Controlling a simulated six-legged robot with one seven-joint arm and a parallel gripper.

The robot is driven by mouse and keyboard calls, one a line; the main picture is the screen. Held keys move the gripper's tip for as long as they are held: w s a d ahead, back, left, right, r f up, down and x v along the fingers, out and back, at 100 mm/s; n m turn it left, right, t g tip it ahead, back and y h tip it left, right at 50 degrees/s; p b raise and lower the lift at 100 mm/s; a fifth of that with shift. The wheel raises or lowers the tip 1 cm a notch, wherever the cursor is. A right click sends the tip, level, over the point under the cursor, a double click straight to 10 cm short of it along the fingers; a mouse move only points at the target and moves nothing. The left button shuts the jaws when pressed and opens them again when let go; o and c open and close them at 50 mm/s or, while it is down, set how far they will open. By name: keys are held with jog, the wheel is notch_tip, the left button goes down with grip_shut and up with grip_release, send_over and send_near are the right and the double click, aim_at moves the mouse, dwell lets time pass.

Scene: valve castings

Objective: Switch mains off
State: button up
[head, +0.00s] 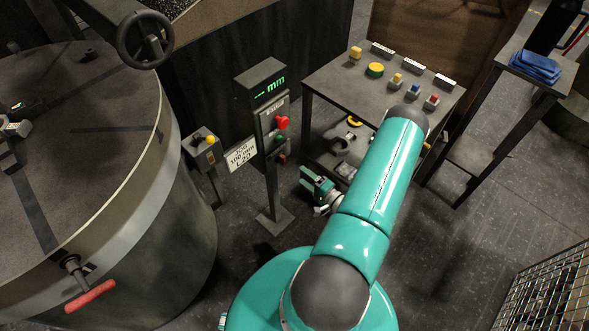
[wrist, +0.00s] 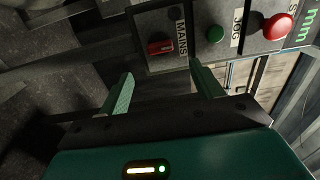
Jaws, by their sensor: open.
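The MAINS switch (wrist: 160,47) is a small red handle on a dark plate, low on the grey control post (head: 270,170). In the wrist view its long side lies along the post, beside the label MAINS (wrist: 181,38). In the head view it shows as a small dark red spot (head: 282,158). My gripper (wrist: 163,84) is open and empty. Its two fingers point at the panel, and the switch lies beyond the gap between them, apart from both. In the head view my gripper (head: 308,180) is right of the post and a little below the switch.
A green JOG button (wrist: 216,34) and a red mushroom button (wrist: 277,26) sit above the switch on the post. A large drum (head: 80,150) and a yellow-button box (head: 207,148) stand left. A table with buttons (head: 335,82) stands behind right. Dark floor lies right.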

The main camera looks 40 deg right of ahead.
jog(key=s, duration=0.4)
dwell(0.5)
jog(key=w+a+r+n+g+y, duration=0.35)
jog(key=a+r, duration=0.25)
jog(key=r, duration=0.3)
jog(key=w+a+r+n+g+y, duration=0.35)
jog(key=a+r+g, duration=0.2)
jog(key=r, duration=0.25)
jog(key=w+a+r+n+g+y, duration=0.2)
jog(key=a+r+n+g+y, duration=0.3)
jog(key=r, duration=0.4)
jog(key=s+a+r+n+h, duration=0.1)
jog(key=s+a+r+h, duration=0.3)
jog(key=r, duration=0.3)
jog(key=s+a+r+n+t+h, duration=0.1)
jog(key=s+a+r+n+h, duration=0.1)
jog(key=a+r, duration=0.4)
jog(key=s+a+r+n+h, duration=0.2)
jog(key=s+a+r+h, duration=0.3)
jog(key=r, duration=0.3)
jog(key=shift+s+r+t+h, duration=0.3)
jog(key=shift+s+r+h, duration=0.05)
jog(key=shift+h, duration=0.45)
